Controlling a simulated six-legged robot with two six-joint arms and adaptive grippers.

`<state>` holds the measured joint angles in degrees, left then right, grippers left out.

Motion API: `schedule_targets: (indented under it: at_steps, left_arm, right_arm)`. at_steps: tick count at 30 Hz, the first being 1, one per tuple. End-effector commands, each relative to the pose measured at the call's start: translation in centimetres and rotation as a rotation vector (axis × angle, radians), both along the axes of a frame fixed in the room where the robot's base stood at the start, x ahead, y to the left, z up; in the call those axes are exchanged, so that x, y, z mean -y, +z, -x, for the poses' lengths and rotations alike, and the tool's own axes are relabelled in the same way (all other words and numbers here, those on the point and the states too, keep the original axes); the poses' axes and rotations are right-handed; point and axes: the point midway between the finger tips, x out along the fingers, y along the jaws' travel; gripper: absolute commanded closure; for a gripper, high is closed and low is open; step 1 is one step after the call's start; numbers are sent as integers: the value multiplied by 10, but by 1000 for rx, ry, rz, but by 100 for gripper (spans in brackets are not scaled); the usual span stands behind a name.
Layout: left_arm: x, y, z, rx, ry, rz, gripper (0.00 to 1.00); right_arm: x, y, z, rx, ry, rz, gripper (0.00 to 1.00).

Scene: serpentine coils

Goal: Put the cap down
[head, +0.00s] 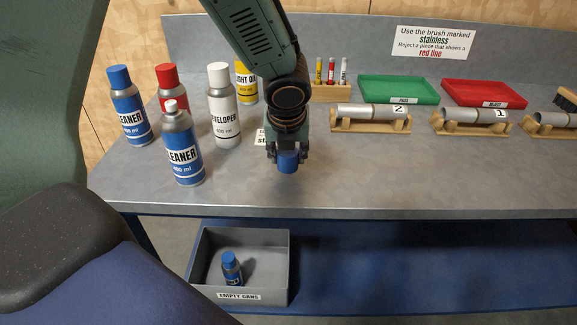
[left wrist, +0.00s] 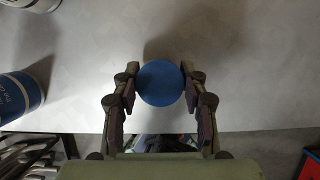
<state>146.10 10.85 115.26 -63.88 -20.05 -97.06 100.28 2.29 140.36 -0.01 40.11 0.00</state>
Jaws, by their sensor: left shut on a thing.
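The blue cap (head: 288,160) is between the fingers of my left gripper (head: 287,152), over the front part of the grey bench. In the left wrist view the cap is a blue disc (left wrist: 161,83) with a finger on each side, and my left gripper (left wrist: 160,90) is shut on it. I cannot tell whether the cap touches the bench top. An uncapped cleaner can (head: 182,145) with a white nozzle stands upright to the left of the gripper. My right gripper is not in view.
Several capped cans stand at the left, including a white developer can (head: 223,105). A green tray (head: 398,90), a red tray (head: 483,94) and tubes on wooden cradles are at the right. A grey bin (head: 272,270) holding a can (head: 232,268) is below. The bench front is clear.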

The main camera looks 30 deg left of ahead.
Motion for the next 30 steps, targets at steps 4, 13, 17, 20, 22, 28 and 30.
schedule_targets:
  at_steps: [4, 13, 17, 20, 22, 28, 30]
  left_arm:
    - [2, -18, -1, 1, -3, -1, 70]
    - [2, -18, -1, 2, -2, -1, 70]
    - [1, -21, -1, 1, -2, 0, 70]
    - [1, -23, -1, 1, -3, -1, 56]
    - [1, -22, -1, 1, -3, -1, 50]
    - [1, -22, -1, 1, -2, 0, 34]
    - [1, -22, -1, 1, -2, 0, 34]
  right_arm:
    - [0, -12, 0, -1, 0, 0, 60]
    - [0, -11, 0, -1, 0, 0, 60]
    - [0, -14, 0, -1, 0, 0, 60]
    - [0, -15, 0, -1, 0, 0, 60]
    - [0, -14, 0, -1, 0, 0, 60]
    - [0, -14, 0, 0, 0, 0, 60]
    - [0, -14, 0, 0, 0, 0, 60]
